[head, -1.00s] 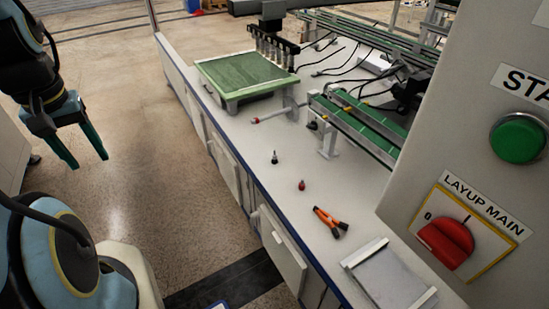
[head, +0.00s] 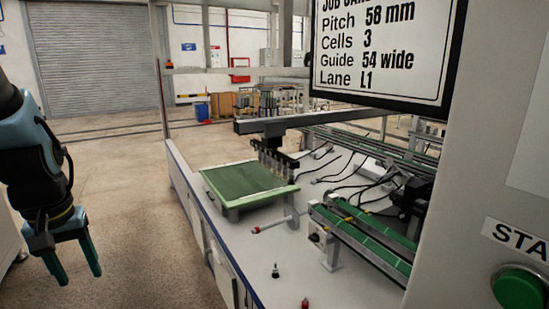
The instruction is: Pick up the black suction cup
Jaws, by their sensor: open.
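A small black suction cup (head: 275,271) stands on the white bench top, near its left edge, in the lower middle of the head view. A small red piece (head: 305,303), perhaps another cup, is partly cut off at the bottom edge of the picture, nearer to me. My gripper (head: 78,277) hangs at the left, over the floor and well apart from the bench. Its two fingers point down and are spread, with nothing between them.
A green-topped tray (head: 215,203) sits farther back on the bench (head: 240,259). Green conveyor rails (head: 365,238) run along the right. A red-tipped rod (head: 270,227) lies between. A panel with a green button (head: 520,288) and a job sign (head: 385,48) stand close at the right.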

